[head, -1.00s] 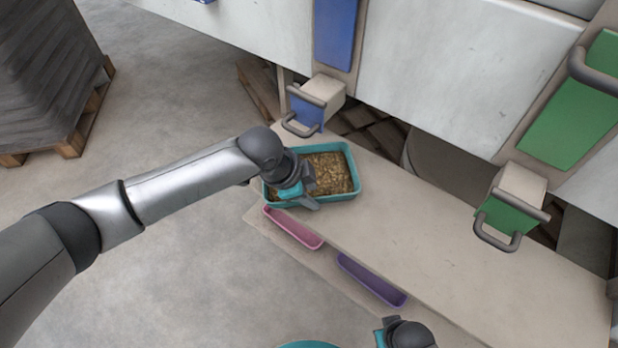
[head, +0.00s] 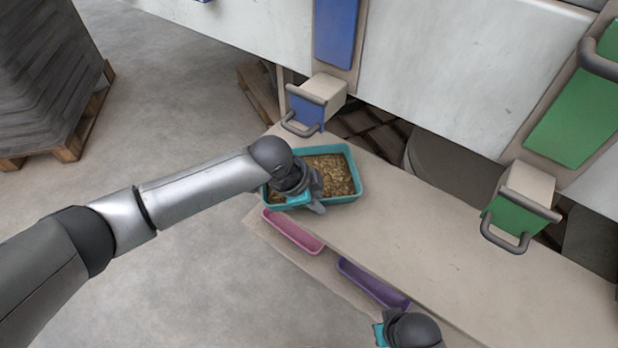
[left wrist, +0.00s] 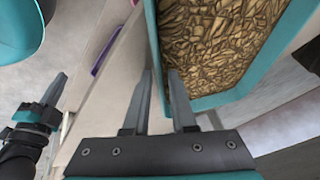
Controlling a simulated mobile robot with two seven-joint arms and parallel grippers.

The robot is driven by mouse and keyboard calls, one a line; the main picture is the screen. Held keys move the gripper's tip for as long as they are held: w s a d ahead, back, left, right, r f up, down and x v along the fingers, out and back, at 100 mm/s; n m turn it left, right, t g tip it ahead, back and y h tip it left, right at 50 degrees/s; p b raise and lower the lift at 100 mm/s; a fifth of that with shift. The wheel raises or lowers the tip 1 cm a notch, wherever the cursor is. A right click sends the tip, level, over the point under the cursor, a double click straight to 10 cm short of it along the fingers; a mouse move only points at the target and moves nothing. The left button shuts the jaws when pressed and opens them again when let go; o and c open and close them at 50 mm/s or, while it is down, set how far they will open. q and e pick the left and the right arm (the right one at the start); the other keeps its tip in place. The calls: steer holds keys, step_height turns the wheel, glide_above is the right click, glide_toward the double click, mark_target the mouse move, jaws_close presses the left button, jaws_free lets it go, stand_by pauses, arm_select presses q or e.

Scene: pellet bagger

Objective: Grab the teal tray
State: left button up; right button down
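The teal tray (head: 345,202) is a rectangular bin with brown pellets in it, at the left end of the pale bench. My left gripper (head: 318,206) is at the tray's near side and hides part of the near wall. In the left wrist view my left gripper (left wrist: 160,75) has its two fingers apart at a corner of the teal tray (left wrist: 154,45), one outside the wall and one over the inner side. I cannot tell whether they touch it. My right gripper (head: 380,335) is at the bottom edge, mostly hidden; it also shows in the left wrist view (left wrist: 50,92).
A pink tray (head: 292,232) and a purple tray (head: 372,284) sit on a lower ledge in front of the bench (head: 420,235). Blue (head: 306,108) and green (head: 515,215) handled gates hang above it. A loaded pallet (head: 75,140) stands at left. The bench's right part is clear.

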arm_select(q)
jaws_close()
stand_by(1.1)
